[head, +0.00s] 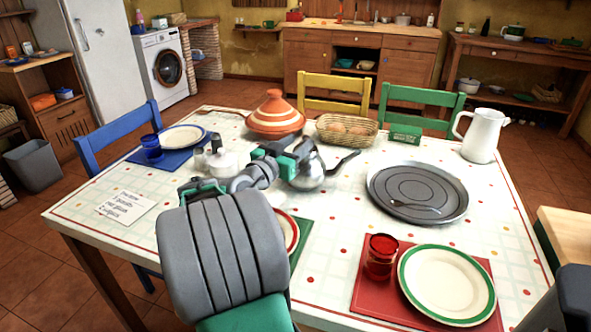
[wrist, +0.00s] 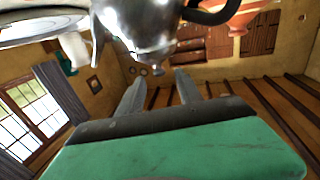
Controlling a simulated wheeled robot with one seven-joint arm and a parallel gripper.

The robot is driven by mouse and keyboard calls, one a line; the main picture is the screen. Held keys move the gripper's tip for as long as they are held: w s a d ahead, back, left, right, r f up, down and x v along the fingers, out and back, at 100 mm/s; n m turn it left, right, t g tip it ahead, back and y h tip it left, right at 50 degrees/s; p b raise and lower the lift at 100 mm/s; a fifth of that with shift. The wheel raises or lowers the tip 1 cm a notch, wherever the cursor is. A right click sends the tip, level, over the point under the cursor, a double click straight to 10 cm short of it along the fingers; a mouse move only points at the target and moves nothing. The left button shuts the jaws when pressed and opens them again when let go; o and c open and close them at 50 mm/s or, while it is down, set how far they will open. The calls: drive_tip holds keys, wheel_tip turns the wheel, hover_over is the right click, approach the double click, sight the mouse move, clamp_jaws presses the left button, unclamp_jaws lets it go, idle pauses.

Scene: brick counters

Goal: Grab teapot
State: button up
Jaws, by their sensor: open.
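The shiny silver teapot (head: 310,174) stands near the middle of the table, partly hidden by my gripper (head: 286,152). A dark curved part sticks out to its right; I cannot tell in the head view whether it is the handle. In the wrist view, the picture is upside down and the teapot (wrist: 140,24) fills the top. Its black handle (wrist: 214,14) is at its right and its lid knob points down. My gripper (wrist: 159,74) is open, its fingers apart on either side of the knob in the picture. Contact cannot be seen.
A whitish jar (head: 222,164) is left of the gripper. A tagine (head: 273,122) and an egg basket (head: 346,140) stand behind. A round grey tray (head: 385,198) and a white pitcher (head: 481,138) are to the right. A red glass (head: 380,262) and a plate (head: 447,286) are at front right.

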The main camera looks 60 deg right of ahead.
sight(308, 136)
drive_tip(key=d, duration=0.7)
drive_tip(key=shift+s+d, duration=0.3)
drive_tip(key=shift+d, duration=0.1)
drive_tip(key=shift+c, duration=0.3)
clamp_jaws()
drive_tip(key=shift+f, duration=0.1)
idle(0.3)
drive_tip(key=shift+r, duration=0.25)
